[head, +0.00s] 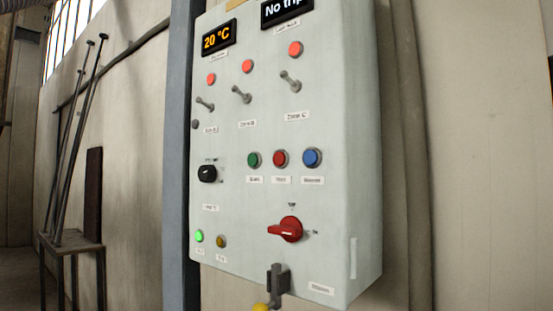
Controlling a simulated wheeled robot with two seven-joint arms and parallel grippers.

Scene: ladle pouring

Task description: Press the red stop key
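A pale grey control box (335,190) hangs at the middle of the head view. A red round key (281,158) sits in its middle row, between a green key (254,160) and a blue key (312,157). A small white label (281,180) is under the red key, too blurred to read surely. Nothing covers or touches the red key. Neither of my grippers is in view.
A red rotary handle (287,230) and a black knob (207,174) stick out of the box. Toggle levers (241,94) stand above the keys. A dark grey fitting (278,284) with a yellow part sits at the bottom edge. A stand with rods (75,245) is at left.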

